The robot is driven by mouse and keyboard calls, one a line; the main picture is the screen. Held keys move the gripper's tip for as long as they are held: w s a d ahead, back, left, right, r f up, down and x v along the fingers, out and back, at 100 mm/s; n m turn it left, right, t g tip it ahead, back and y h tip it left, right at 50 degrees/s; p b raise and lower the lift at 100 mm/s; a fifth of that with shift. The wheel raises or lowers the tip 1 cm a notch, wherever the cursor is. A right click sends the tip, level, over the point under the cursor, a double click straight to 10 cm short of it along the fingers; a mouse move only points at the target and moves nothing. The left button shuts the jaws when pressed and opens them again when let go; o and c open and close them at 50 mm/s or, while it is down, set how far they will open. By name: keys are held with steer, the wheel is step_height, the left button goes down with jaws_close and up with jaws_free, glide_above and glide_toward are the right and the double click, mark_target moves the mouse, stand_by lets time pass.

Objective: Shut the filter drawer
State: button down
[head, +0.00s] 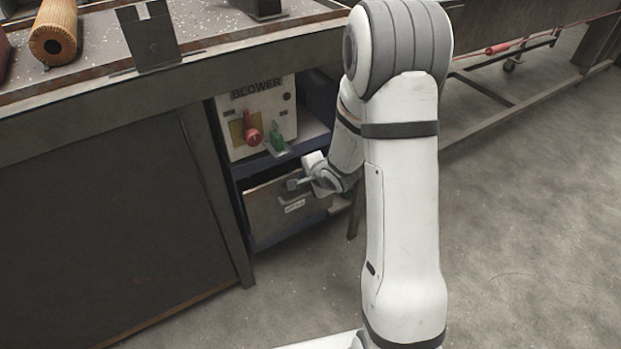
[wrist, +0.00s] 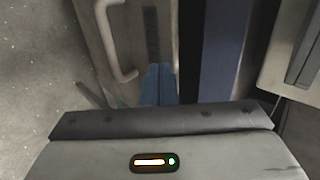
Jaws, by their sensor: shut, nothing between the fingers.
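The filter drawer (head: 268,216) is the grey-brown front with a label and a handle, low in the blue-framed cabinet under the bench. In the wrist view its front (wrist: 135,70) fills the upper left, with its pale bar handle (wrist: 112,45). My gripper (head: 293,184) is at the upper part of the drawer front, partly covering it. In the wrist view my blue fingertips (wrist: 157,78) are together and empty, beside the handle, pointing at the front. I cannot tell whether they touch it, or how far the drawer stands out.
The blue cabinet frame (wrist: 222,55) runs close beside the drawer. A bench (head: 150,108) overhangs it. Open floor (head: 530,220) lies to the right.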

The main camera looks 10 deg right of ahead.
steer(key=shift+w+d, duration=0.1)
steer(key=shift+d, duration=0.05)
steer(key=shift+w+r+p, duration=0.2)
steer(key=shift+w+p, duration=0.1)
steer(key=shift+p, duration=0.2)
steer(key=w+p, duration=0.1)
steer(key=w+a+p, duration=0.1)
steer(key=w+p, duration=0.1)
steer(key=shift+a, duration=0.1)
steer(key=shift+w+a, duration=0.15)
steer(key=shift+w, duration=0.45)
steer(key=s+d+r+p, duration=0.2)
steer(key=s+r, duration=0.1)
steer(key=s, duration=0.2)
steer(key=s+d+r+p, duration=0.2)
steer(key=s+r, duration=0.1)
steer(key=s, duration=0.3)
steer(key=shift+s+r+p, duration=0.15)
steer(key=shift+r+p, duration=0.15)
